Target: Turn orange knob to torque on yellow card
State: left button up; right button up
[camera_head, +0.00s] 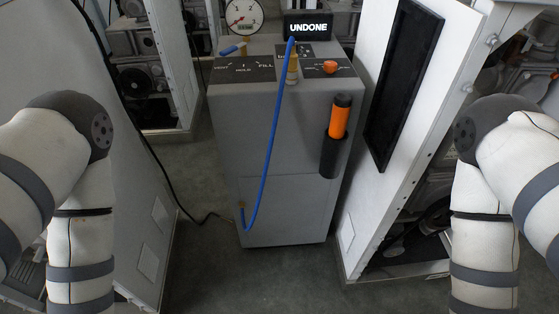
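The orange knob (330,67) is on the dark panel at the right of the grey machine's (285,120) top. Its pointer and scale marks are too small to read. I cannot make out a yellow card in this view. An orange tool with a black end (338,122) stands in a black holster (331,155) on the machine's front right. My arms come down at the left and right edges, well apart from the machine. Neither gripper is in view.
A dial gauge (243,15) and a display (308,27) reading "UNDONE" stand on the machine. A blue hose (271,130) hangs down its front. White cabinets (375,150) flank it on both sides. Some floor (205,240) before it is clear; a black cable crosses at left.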

aim_at(330, 68)
jog(key=j+u, duration=0.2)
jog(key=u, duration=0.2)
jog(key=k+j+u, duration=0.1)
jog(key=u, duration=0.35)
jog(key=j+u, duration=0.5)
jog(key=u, duration=0.3)
jog(key=z, duration=1.95)
